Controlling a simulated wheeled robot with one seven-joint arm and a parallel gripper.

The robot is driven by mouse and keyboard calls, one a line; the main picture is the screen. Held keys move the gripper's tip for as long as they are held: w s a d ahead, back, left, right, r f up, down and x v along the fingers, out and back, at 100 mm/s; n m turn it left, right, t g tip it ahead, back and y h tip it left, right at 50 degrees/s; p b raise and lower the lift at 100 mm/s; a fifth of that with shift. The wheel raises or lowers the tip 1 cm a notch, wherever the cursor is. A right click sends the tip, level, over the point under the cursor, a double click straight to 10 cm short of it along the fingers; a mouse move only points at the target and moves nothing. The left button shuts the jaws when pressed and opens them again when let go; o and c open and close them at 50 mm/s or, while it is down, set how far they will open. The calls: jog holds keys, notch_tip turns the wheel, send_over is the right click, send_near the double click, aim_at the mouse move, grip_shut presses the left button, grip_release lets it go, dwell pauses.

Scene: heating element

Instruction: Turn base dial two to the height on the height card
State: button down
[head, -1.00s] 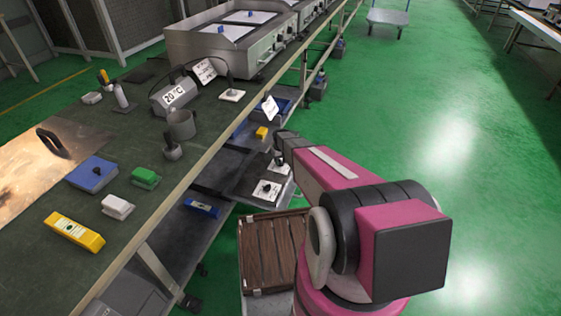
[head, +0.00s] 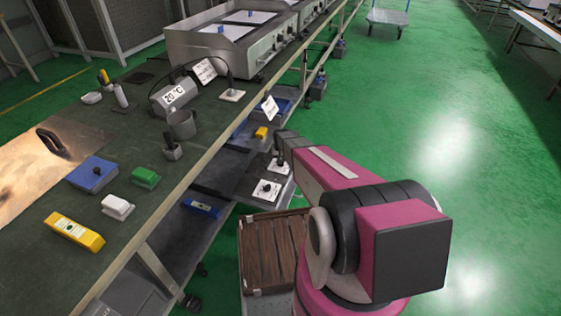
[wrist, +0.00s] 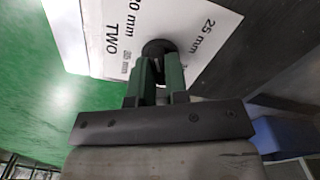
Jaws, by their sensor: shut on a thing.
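Base dial two is a black round knob (wrist: 153,47) on a white plate (wrist: 195,20) in the wrist view. The plate reads "TWO", "25 mm" and another mark, partly cut off, ending in "0 mm". My gripper (wrist: 160,68) has its green fingers shut on the knob, hiding part of it. In the head view the dial's white plate (head: 276,169) lies on the lower shelf under the end of my arm. A white card (head: 269,108) stands farther along that shelf; its writing is too small to read, so I cannot tell if it is the height card.
A second dial plate (head: 265,191) lies just nearer on the shelf. A yellow block (head: 261,132) and a blue level (head: 201,208) are also there. The bench edge (head: 196,173) runs above the shelf. A brown slatted crate (head: 272,252) stands below. Green floor (head: 450,130) is open at right.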

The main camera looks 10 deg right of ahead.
jog(key=m, duration=1.4)
jog(key=shift+f, duration=0.1)
jog(key=shift+m, duration=0.3)
jog(key=c, duration=1.1)
grip_release()
jog(key=shift+s+f, duration=0.1)
jog(key=shift+r, duration=0.45)
jog(key=r, duration=1)
jog(key=shift+w+d+r, duration=0.1)
jog(key=shift+w+r, duration=0.1)
